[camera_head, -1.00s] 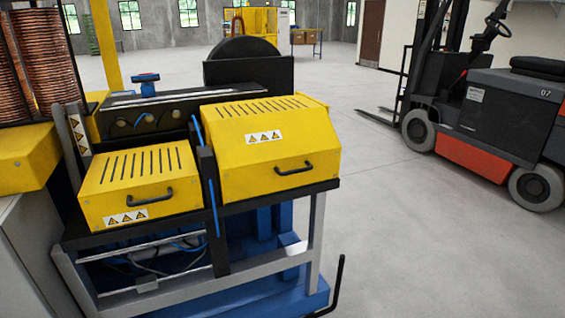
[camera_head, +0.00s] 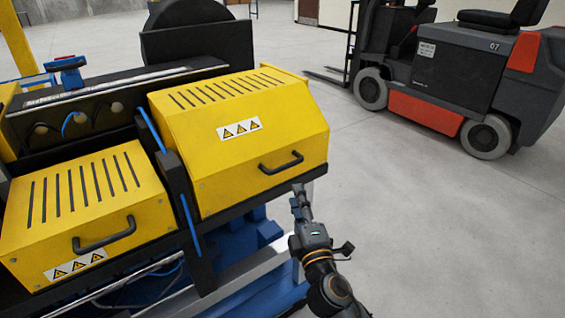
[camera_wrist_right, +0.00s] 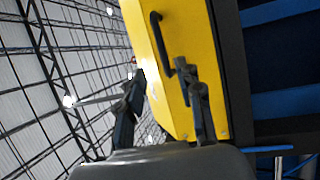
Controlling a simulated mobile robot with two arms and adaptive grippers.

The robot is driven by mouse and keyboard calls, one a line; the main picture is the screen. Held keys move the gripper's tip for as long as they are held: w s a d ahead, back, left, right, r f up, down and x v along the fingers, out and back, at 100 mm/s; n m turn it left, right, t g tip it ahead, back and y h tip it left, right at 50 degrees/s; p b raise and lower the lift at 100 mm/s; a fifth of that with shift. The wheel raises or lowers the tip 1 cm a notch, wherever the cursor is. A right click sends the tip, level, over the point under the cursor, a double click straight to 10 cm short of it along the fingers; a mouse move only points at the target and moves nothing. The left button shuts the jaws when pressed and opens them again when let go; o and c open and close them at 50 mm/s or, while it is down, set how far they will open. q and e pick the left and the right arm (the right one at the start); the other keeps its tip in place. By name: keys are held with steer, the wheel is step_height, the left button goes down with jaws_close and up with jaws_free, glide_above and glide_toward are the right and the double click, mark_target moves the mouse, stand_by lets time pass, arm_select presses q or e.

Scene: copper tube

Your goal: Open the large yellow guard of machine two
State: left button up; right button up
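The large yellow guard (camera_head: 240,135) is the right-hand one of two yellow covers and sits down on the machine's dark frame. Its black bar handle (camera_head: 281,163) is on the sloped front face. My right gripper (camera_head: 299,192) is just below and right of this handle, apart from it. In the right wrist view the two fingers (camera_wrist_right: 162,82) are spread with nothing between them. Beyond them are the guard's yellow face (camera_wrist_right: 183,25) and the handle (camera_wrist_right: 158,42). My left gripper is in neither view.
A smaller yellow guard (camera_head: 80,205) with its own handle (camera_head: 104,236) is to the left. A dark post (camera_head: 172,172) with blue strips stands between the guards. A forklift (camera_head: 440,75) is parked at the back right. The grey floor (camera_head: 430,230) to the right is clear.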

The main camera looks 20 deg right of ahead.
mark_target(286, 167)
steer(key=w, duration=0.4)
steer(key=w+r+p, duration=0.1)
steer(key=w, duration=0.6)
steer(key=shift+w+d+r, duration=0.25)
steer(key=shift+w+r, duration=0.05)
steer(key=shift+r, duration=0.05)
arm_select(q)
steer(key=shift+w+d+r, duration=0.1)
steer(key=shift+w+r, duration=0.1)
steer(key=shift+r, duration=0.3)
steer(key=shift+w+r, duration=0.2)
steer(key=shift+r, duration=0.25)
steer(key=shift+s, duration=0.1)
arm_select(e)
steer(key=shift+c, duration=0.2)
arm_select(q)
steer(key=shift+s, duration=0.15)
arm_select(e)
jaws_close()
